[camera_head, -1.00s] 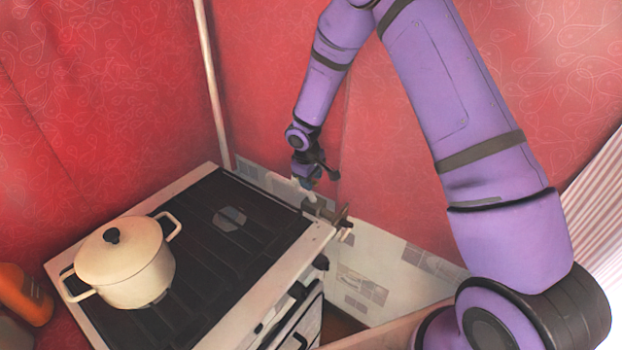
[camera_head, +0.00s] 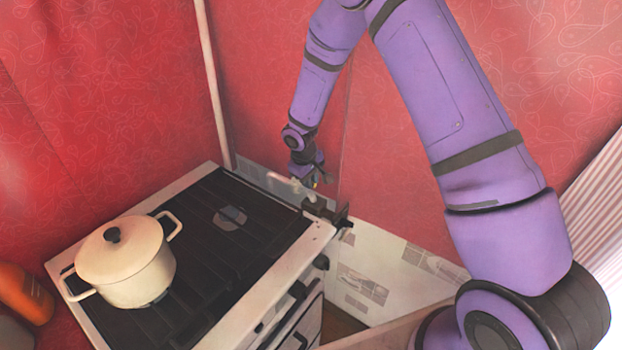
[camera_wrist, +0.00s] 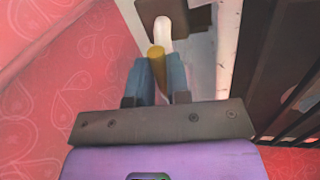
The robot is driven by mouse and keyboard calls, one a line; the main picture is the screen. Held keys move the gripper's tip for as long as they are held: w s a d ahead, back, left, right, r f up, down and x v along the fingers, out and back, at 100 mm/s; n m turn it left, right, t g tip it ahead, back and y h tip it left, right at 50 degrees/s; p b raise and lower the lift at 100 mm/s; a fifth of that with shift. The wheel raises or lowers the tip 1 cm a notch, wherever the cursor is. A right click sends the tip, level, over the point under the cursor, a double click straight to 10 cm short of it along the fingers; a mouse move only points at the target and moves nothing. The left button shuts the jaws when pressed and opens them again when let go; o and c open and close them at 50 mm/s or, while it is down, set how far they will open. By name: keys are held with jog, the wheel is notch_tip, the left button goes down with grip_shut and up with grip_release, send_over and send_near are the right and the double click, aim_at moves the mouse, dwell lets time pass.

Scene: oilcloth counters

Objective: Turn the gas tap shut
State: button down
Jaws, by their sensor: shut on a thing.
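The gas tap's yellow handle (camera_wrist: 156,58) stands between the two blue fingers of my gripper (camera_wrist: 158,78) in the wrist view. My gripper is shut on this handle. A pale pipe (camera_wrist: 165,24) runs just beyond the handle. In the head view my gripper (camera_head: 308,181) is low at the back corner of the stove, by the wall. A small bit of the yellow handle (camera_head: 315,184) shows there beside the fingers. The rest of the tap is mostly hidden by my gripper, so I cannot tell its exact angle.
The stove (camera_head: 225,250) stands left of my gripper, with a lidded cream pot (camera_head: 125,268) on its front left. A dark bracket-like part (camera_head: 328,212) sits close below my gripper. Red walls (camera_head: 270,90) close in behind. An orange bottle (camera_head: 25,292) is at far left.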

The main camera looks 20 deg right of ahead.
jog(key=w+a+m+g, duration=0.2)
jog(key=a+m, duration=0.6)
jog(key=m, duration=0.8)
jog(key=shift+w+g+y, duration=0.15)
jog(key=shift+g+y, duration=0.15)
jog(key=shift+g, duration=0.1)
jog(key=shift+a+m, duration=0.15)
jog(key=shift+m, duration=0.15)
jog(key=c, duration=1.1)
grip_release()
jog(key=shift+r, duration=0.1)
notch_tip(320, 180, up, 10)
jog(key=w+a, duration=0.1)
jog(key=shift+w+r, duration=0.2)
jog(key=shift+w, duration=0.2)
